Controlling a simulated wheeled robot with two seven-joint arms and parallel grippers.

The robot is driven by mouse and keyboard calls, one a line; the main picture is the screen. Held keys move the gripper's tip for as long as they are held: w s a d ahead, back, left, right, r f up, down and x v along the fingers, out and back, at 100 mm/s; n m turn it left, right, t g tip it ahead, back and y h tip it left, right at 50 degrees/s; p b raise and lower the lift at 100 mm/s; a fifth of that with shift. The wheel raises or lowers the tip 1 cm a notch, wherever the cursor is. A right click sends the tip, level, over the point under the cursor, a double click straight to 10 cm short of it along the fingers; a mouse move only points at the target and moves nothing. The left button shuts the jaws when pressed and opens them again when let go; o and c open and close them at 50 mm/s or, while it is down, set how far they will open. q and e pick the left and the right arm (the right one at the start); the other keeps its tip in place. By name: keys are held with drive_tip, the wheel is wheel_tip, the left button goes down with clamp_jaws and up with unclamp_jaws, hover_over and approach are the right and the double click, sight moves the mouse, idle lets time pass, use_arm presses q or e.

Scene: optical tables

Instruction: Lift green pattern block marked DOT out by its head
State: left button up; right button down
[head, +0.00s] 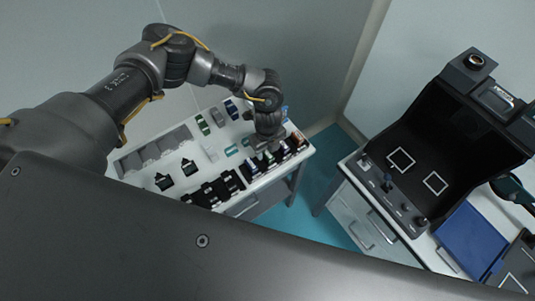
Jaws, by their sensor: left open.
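My left arm comes in from the left and reaches down over the white table (215,152). My left gripper (268,150) is open, low over a row of small blocks at the table's right part. A small green block (269,157) shows just under the jaws, partly hidden by them. Its head and its DOT mark are too small to make out, and I cannot tell whether the jaws touch it. My right gripper is not in view.
Other blocks (297,138) stand close by the gripper. A second table at right carries a large black instrument (440,145) and a blue tray (470,238).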

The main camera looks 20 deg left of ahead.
use_arm(q)
drive_tip(key=shift+f, duration=0.7)
clamp_jaws()
drive_tip(key=shift+r, duration=0.1)
drive_tip(key=shift+r, duration=0.45)
drive_tip(key=s+d+r+b, duration=0.5)
drive_tip(key=s+d+r, duration=0.1)
drive_tip(key=s+r, duration=0.6)
drive_tip(key=shift+s+d, duration=0.15)
drive_tip(key=shift+s, duration=0.15)
